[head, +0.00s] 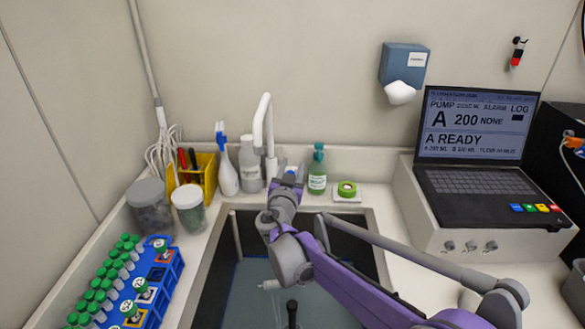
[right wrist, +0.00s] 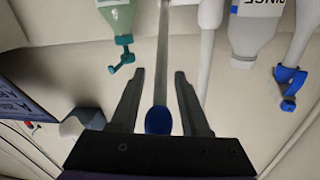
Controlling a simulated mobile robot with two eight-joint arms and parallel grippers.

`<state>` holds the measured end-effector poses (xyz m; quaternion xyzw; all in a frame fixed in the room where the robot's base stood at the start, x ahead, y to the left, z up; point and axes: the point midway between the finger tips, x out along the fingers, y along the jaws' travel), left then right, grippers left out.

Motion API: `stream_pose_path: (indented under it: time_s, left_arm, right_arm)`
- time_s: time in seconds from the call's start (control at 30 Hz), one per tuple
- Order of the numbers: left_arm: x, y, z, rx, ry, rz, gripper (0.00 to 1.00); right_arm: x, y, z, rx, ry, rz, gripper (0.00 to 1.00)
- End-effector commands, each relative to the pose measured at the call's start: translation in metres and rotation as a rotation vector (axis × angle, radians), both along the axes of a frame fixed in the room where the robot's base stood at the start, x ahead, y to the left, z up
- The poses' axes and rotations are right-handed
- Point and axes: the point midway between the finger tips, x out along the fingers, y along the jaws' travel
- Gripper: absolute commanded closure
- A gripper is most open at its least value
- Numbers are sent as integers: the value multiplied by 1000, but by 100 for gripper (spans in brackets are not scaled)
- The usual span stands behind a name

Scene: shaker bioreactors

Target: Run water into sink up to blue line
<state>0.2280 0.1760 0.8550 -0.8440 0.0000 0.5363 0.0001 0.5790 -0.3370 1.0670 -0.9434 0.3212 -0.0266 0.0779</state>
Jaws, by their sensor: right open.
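The sink (head: 350,233) has dark inner walls. A grey-blue surface (head: 250,275) shows low inside it; I cannot tell whether it is water or bare floor. A thin blue edge runs along its left side. The white faucet (head: 264,125) rises behind the sink; no stream shows clearly. My right gripper (right wrist: 160,74) is open at the faucet. In the right wrist view its fingers stand either side of a thin grey lever with a blue tip (right wrist: 158,121), apparently without touching it. My forearm hides part of the sink. My left gripper is not in view.
A tube rack (head: 158,272) and lidded jars (head: 189,212) stand left of the sink. A laptop (head: 478,150) sits on a white box at the right.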

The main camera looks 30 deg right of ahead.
Motion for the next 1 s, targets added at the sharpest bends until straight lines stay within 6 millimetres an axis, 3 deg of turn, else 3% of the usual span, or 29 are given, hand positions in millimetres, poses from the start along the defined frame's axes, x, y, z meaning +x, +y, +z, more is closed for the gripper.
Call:
stream_pose_path:
  time_s: [0.27, 0.53, 1.0]
  left_arm:
    - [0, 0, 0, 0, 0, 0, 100]
    - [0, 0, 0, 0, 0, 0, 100]
    - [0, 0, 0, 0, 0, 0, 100]
  right_arm:
    - [1, -1, 0, 0, 0, -1, 54]
    - [1, -1, 0, 0, 0, -1, 100]
    - [1, -1, 0, 0, 0, 0, 100]
